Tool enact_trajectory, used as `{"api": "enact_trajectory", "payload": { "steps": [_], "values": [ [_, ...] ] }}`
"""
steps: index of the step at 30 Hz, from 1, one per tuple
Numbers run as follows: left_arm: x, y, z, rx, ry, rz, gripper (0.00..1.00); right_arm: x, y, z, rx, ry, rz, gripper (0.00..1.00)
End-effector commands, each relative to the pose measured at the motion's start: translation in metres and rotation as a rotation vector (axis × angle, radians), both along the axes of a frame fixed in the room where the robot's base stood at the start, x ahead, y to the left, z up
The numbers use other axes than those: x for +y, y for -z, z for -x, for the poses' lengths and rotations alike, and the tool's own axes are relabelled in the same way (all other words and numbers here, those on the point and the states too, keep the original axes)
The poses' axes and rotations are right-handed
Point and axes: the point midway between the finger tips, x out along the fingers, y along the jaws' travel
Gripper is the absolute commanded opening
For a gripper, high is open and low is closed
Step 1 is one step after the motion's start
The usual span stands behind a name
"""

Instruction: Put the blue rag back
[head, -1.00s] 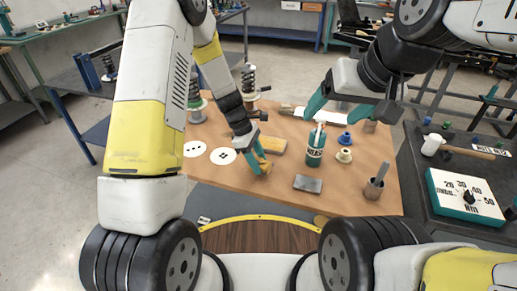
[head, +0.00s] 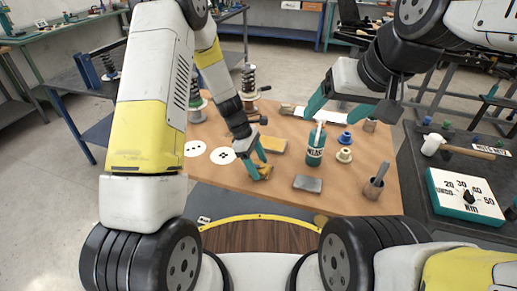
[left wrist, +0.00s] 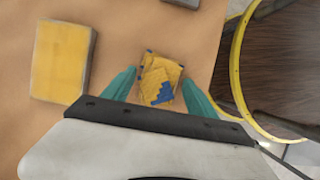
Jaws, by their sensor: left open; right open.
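A small folded yellow cloth with blue marks (left wrist: 160,78) lies on the brown worktop in the left wrist view. It is the only rag I can make out; no plain blue rag shows. The cloth also shows, partly hidden, in the head view (head: 264,174). My left gripper (head: 259,168) is open, low over the cloth, with its teal fingers (left wrist: 158,90) on either side of it. Whether they touch it, I cannot tell. My right gripper (head: 340,110) is open and empty above the back of the worktop, behind the teal bottle.
A yellow block (head: 273,145) lies just behind the cloth. White discs (head: 222,155) lie left. A dark side table (head: 440,180) stands right.

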Motion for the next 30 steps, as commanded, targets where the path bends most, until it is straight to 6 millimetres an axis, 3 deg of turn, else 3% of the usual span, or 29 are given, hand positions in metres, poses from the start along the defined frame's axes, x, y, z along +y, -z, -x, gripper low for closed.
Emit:
{"api": "enact_trajectory", "payload": {
  "steps": [12, 23, 26, 30],
  "values": [
    [0.029, -0.076, -0.011, -0.006, 0.000, 0.001, 0.67, 0.000, 0.000, 0.000, 0.000, 0.000, 0.000, 0.77],
    [0.045, -0.118, -0.012, -0.022, 0.020, 0.003, 0.67, 0.000, 0.000, 0.000, 0.000, 0.000, 0.000, 0.77],
    [0.051, -0.145, -0.005, -0.088, 0.084, 0.010, 0.67, 0.000, 0.000, 0.000, 0.000, 0.000, 0.000, 0.77],
    [0.066, -0.203, 0.019, -0.254, 0.254, 0.007, 0.67, 0.000, 0.000, 0.000, 0.000, 0.000, 0.000, 0.77]
  ]
}}
